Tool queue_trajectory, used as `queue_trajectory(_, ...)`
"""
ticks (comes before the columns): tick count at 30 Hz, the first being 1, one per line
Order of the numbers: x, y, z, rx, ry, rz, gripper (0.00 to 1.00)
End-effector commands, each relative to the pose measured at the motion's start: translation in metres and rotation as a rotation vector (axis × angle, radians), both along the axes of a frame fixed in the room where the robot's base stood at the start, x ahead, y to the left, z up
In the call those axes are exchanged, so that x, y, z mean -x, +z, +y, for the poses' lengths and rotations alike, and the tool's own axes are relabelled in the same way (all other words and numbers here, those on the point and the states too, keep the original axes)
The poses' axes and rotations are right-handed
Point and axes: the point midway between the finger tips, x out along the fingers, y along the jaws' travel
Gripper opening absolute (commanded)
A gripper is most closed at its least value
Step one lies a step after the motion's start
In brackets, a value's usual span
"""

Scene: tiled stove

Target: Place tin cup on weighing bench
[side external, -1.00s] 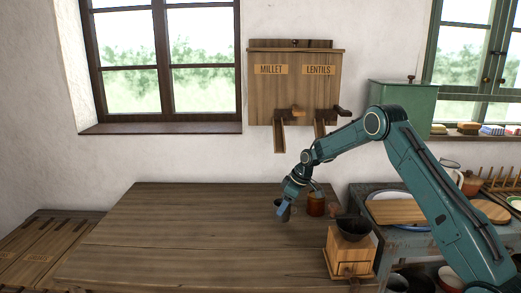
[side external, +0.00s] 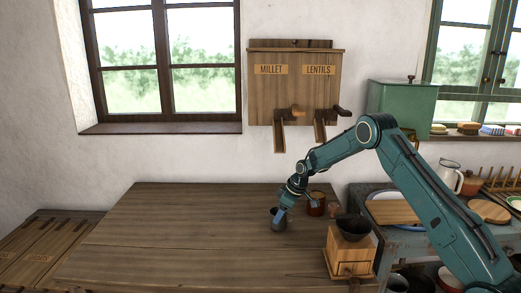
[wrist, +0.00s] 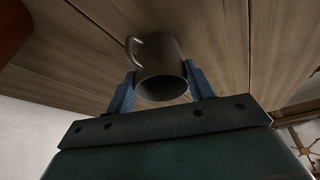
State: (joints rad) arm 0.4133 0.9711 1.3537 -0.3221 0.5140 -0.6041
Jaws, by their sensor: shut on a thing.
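The tin cup (side external: 277,225) is a small dark grey metal cup at the right part of the wooden bench top (side external: 180,225). In the wrist view the cup (wrist: 158,62) sits between the two blue fingers, with its handle to the upper left and its open mouth facing the camera. My gripper (side external: 281,214) is shut on the cup from above; its fingers also show in the wrist view (wrist: 161,86). The cup is at or just over the bench; I cannot tell whether it touches. The fingers hide part of it.
A reddish-brown jar (side external: 316,204) stands close behind and right of the cup. A wooden grinder (side external: 350,252) is at the front right. The millet and lentils dispenser (side external: 295,85) hangs on the wall. The bench's left and middle are clear.

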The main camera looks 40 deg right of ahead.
Motion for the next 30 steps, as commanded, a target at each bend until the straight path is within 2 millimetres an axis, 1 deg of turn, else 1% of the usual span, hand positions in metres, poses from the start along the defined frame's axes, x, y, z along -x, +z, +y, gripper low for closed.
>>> queue_trajectory(2,0.0,-0.002,0.0,0.0,0.0,0.0,0.3)
queue_trajectory(3,0.0,-0.002,0.0,0.0,0.0,0.0,0.57)
queue_trajectory(6,0.0,-0.002,0.0,0.0,0.0,0.0,0.75)
queue_trajectory(15,0.0,-0.001,0.0,0.0,0.0,0.0,0.75)
queue_trajectory(20,0.001,0.003,-0.001,0.0,0.0,-0.001,0.75)
queue_trajectory(26,0.006,0.018,-0.003,0.001,-0.001,-0.002,0.75)
queue_trajectory(30,0.013,0.036,-0.006,0.001,-0.001,-0.002,0.75)
